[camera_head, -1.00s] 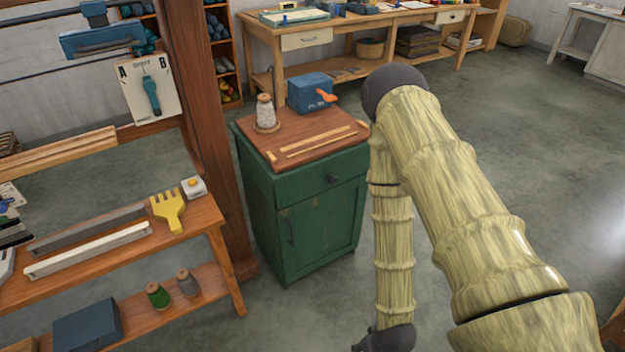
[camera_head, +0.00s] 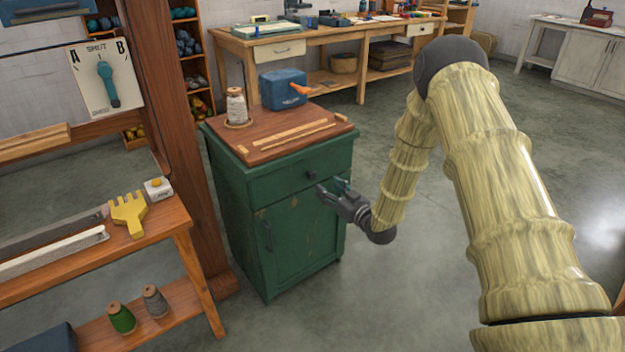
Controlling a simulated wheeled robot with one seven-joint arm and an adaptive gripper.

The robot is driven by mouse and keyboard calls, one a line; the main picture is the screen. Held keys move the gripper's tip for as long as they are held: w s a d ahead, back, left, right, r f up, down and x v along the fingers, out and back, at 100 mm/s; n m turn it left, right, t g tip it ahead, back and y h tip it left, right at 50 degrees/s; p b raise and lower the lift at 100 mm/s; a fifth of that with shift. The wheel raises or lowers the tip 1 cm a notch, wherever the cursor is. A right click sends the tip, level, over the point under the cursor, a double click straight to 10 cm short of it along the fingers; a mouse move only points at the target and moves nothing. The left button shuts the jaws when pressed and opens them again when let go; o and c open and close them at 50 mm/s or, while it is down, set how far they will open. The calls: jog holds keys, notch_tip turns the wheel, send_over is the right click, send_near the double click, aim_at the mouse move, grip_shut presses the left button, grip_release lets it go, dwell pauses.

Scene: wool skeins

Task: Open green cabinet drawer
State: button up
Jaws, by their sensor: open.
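The green cabinet (camera_head: 300,240) stands in the middle of the view with a wooden top. Its drawer (camera_head: 285,184) is a shallow front panel just under the top and looks closed. A small dark knob (camera_head: 310,175) sits on the drawer front. Below it is a door with a dark handle (camera_head: 268,236) at its left side. My gripper (camera_head: 327,187) is open and empty, at the right part of the cabinet front, a little right of and below the knob. I cannot tell whether it touches the cabinet.
On the cabinet top are a thread cone (camera_head: 236,107), a blue box with an orange lever (camera_head: 284,89) and wooden strips (camera_head: 292,136). A wooden bench (camera_head: 170,224) and a loom post (camera_head: 168,120) stand at left. The floor right of the cabinet is clear.

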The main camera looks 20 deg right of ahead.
aim_at(313, 176)
jog(key=x, duration=0.9)
jog(key=shift+w+a+f+b, duration=0.1)
jog(key=shift+w+a+b, duration=0.05)
jog(key=shift+w+b, duration=0.15)
jog(key=shift+c, duration=0.3)
grip_shut()
